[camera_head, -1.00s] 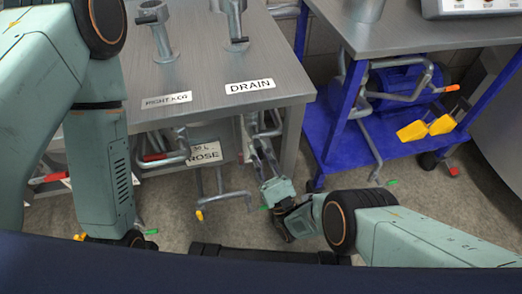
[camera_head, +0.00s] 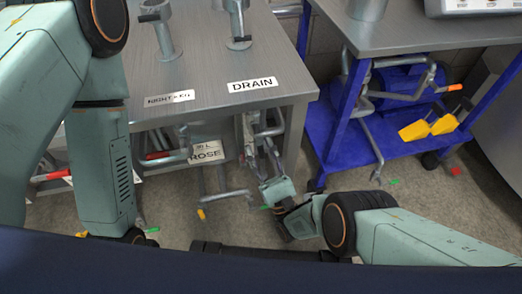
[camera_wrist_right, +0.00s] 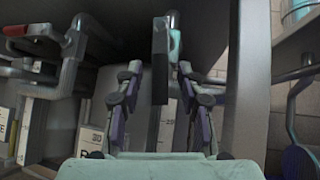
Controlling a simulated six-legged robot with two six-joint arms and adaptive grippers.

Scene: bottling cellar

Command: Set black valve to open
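A dark, near-black upright lever (camera_wrist_right: 160,62) hangs from a grey pipe under the steel table in the right wrist view. I take it for the black valve's handle. My right gripper (camera_wrist_right: 158,75) has its two fingers apart, one on each side of the lever, with gaps visible. In the head view my right gripper (camera_head: 258,150) reaches under the table's right front corner, and the lever is hard to make out there. My left arm fills the left side of the head view; its fingers are not visible.
The steel table (camera_head: 210,85) carries a DRAIN label (camera_head: 252,85) and two posts with dark handles. Red-handled pipework (camera_wrist_right: 28,30) and boxes lie under it, left of my right gripper. A table leg (camera_wrist_right: 248,90) is close on the right. A blue cart (camera_head: 350,145) stands further right.

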